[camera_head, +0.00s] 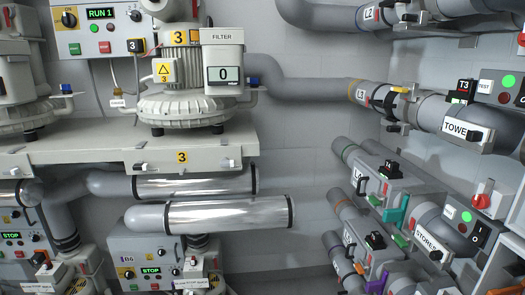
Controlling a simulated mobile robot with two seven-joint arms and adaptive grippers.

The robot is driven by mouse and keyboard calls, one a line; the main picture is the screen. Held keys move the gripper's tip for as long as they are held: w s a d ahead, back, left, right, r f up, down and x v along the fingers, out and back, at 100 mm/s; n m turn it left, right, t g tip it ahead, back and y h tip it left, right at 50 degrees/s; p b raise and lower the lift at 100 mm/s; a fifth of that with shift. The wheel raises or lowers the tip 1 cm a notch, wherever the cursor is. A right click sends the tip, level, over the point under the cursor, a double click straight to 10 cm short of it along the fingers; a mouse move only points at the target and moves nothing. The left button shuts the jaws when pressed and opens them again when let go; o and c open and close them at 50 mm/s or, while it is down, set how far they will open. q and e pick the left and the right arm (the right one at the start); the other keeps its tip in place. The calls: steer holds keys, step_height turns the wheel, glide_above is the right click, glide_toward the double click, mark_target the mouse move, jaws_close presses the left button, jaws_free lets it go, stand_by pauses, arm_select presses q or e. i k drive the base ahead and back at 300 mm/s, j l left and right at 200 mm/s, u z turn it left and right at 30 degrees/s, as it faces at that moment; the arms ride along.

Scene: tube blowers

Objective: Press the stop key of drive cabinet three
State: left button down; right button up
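A black knob (135,15) is at the right of the display. Neither of my grippers shows in the head view.
Blower 3 (182,106) stands on a grey shelf (80,148), right of the cabinet, with a filter box (223,60) reading 0. Lower cabinets, including "B6" (150,262), show "STOP". Pipes and valves, including "TOWER" (462,128) and "STORES" (428,240), fill the right side.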

mark_target(104, 47)
steer(key=i+u, duration=0.5)
steer(key=i, duration=0.5)
